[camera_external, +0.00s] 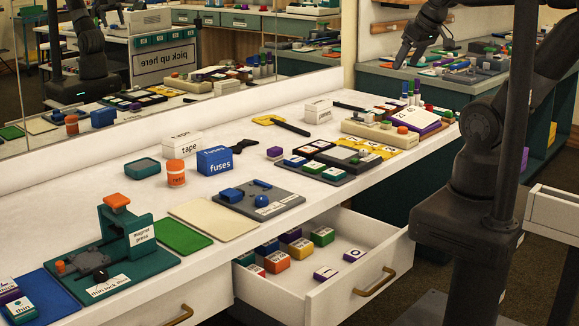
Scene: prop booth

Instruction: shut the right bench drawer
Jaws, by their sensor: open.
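The right bench drawer (342,290) is pulled well out from the white bench (330,205). Its brass handle (375,282) faces the lower right. My dark arm and column fill the right side, close to the drawer's right end.
A mirror (190,70) runs along the back. Some floor shows right of the drawer.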

